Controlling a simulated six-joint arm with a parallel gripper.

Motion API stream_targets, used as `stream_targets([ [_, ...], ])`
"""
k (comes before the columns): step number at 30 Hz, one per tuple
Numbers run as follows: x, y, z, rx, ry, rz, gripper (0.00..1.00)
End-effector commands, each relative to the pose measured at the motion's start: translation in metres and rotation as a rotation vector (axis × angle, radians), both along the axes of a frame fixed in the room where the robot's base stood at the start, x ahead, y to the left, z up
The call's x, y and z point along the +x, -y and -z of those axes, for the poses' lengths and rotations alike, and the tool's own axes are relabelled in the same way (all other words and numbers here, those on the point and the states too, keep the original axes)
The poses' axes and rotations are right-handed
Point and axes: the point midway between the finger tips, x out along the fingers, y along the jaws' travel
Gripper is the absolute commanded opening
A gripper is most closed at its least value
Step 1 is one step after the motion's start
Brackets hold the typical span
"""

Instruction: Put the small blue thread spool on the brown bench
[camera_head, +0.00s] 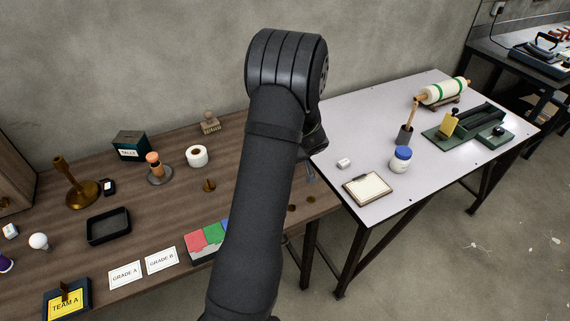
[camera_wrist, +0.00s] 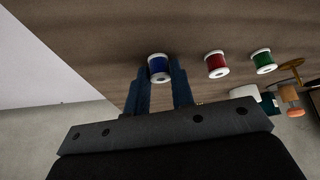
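The blue thread spool (camera_wrist: 159,68) has white ends and shows in the wrist view between the tips of my gripper (camera_wrist: 161,76). One finger is on each side of it, close to it. I cannot tell whether the fingers press on it or whether it rests on the surface. The brown bench (camera_wrist: 100,35) fills the wrist view behind it. In the head view the brown bench (camera_head: 135,218) is at the left, and my arm hides the blue spool.
A red spool (camera_wrist: 217,64) and a green spool (camera_wrist: 263,61) stand right of the blue one in the wrist view. The white table (camera_head: 400,110) adjoins the bench, with a clipboard (camera_head: 368,189) and a blue-lidded jar (camera_head: 400,160). A black tray (camera_head: 108,226) is on the bench.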

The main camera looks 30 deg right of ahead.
Motion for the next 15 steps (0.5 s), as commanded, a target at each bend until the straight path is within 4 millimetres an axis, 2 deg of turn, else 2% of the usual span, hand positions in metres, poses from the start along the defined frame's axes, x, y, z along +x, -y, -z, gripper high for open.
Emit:
stream_targets([
  [1,0.0000,0.0001,-0.0004,0.000,0.000,0.000,0.32],
  [3,0.0000,0.0001,-0.0004,0.000,0.000,0.000,0.42],
  [11,0.0001,0.0000,-0.0009,0.000,0.000,0.000,0.42],
  [15,-0.0028,0.0014,-0.0083,-0.001,0.001,0.001,0.42],
])
